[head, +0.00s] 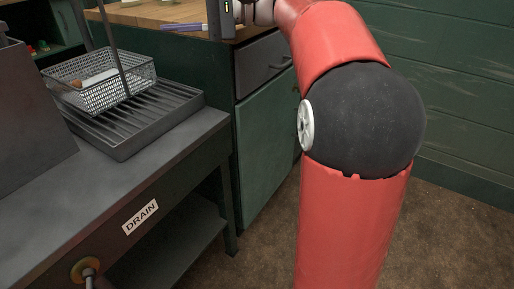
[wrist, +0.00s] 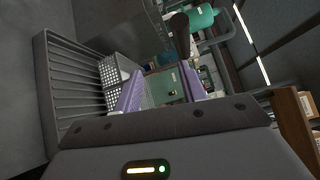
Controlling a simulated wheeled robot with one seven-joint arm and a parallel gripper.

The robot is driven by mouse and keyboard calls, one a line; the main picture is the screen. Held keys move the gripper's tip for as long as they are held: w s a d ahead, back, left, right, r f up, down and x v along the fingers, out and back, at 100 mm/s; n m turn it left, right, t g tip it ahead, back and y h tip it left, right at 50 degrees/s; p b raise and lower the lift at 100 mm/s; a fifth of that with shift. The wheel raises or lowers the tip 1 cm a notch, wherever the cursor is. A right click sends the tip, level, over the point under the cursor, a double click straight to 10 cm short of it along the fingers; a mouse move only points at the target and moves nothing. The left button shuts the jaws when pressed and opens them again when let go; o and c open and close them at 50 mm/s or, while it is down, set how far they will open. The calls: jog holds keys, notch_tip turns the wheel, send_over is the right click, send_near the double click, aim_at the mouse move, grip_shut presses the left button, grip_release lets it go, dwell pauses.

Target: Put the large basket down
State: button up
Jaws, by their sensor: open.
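A white wire-mesh basket (head: 98,82) stands on or just above a dark slatted rack (head: 150,118) at the left of the head view. Something pale and brownish lies inside it. Dark thin rods rise past it; I cannot tell whether they join it. My gripper's purple finger (head: 182,27) shows above the wooden counter, to the right of and apart from the basket. In the wrist view my gripper (wrist: 160,80) has its two purple fingers spread, with no basket held between them. Part of the white mesh (wrist: 110,72) shows beyond the left finger, beside the slatted rack (wrist: 70,90).
The rack sits on a dark metal bench with a DRAIN label (head: 140,215) and a tap below. A green cabinet (head: 265,150) with a wooden top (head: 250,32) stands behind. Bare floor lies at right.

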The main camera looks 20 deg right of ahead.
jog(key=s+a+f+h, duration=0.45)
jog(key=s+f, duration=0.25)
jog(key=f, duration=0.2)
jog(key=s+d+f+n+h, duration=0.1)
jog(key=s+d+f+h, duration=0.2)
jog(key=f, duration=0.4)
jog(key=s+d+f+n+t+h, duration=0.1)
jog(key=s+d+f+h, duration=0.3)
jog(key=s+f+h, duration=0.2)
jog(key=s+d+f+n+t+h, duration=0.1)
jog(key=s+d+f+n+h, duration=0.1)
jog(key=s+f, duration=0.5)
jog(key=shift+s+d+f+h, duration=0.25)
jog(key=shift+d+f+h, duration=0.55)
jog(key=shift+h, duration=0.35)
notch_tip(320, 180, up, 9)
jog(key=p, duration=0.9)
jog(key=shift+r, duration=0.2)
jog(key=shift+f, duration=0.2)
jog(key=shift+a, duration=0.1)
jog(key=shift+c, duration=0.5)
